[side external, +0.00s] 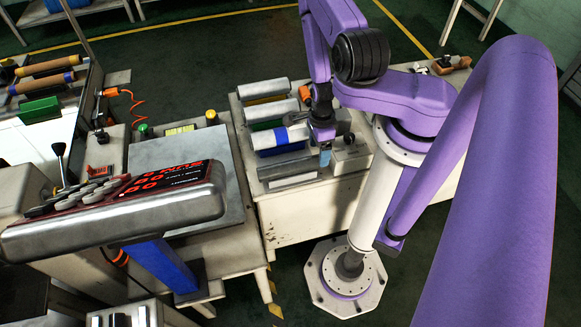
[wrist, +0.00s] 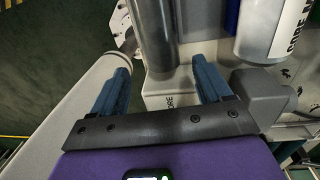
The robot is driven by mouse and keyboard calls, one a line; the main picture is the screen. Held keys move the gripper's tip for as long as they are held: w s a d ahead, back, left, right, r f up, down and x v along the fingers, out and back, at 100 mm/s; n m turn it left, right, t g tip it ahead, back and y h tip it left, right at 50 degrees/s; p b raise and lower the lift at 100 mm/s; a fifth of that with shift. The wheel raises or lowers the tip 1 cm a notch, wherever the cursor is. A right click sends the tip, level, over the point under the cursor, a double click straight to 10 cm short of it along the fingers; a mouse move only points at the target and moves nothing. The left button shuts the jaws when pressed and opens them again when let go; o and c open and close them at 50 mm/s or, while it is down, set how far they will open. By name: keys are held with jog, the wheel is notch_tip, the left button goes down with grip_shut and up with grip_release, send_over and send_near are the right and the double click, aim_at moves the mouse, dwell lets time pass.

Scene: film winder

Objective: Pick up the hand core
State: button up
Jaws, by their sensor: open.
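My gripper (side external: 325,157) is over the right end of the roll rack in the side view. In the wrist view its two blue fingers stand wide apart (wrist: 163,72), with nothing held between them. A bare dark grey cylinder (wrist: 155,35) lies with its near end ahead of the gap between the fingertips; contact is not visible. A white roll with partly readable "CORE" lettering (wrist: 272,30) lies to its right. It seems to be the white roll with a blue band (side external: 268,138) in the side view. I cannot tell which cylinder is the hand core.
More silver rolls (side external: 262,88) lie in rows behind, on a pale worktable (side external: 290,222). A grey block-like fixture (side external: 351,158) stands close on the gripper's right. A control panel with red digits (side external: 160,178) is at left. Green floor is open beyond.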

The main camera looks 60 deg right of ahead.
jog(key=shift+s+d+f, duration=0.1)
jog(key=shift+f, duration=2.25)
jog(key=c, duration=1.3)
jog(key=shift+r, duration=0.1)
notch_tip(320, 180, up, 10)
jog(key=shift+r, duration=8.95)
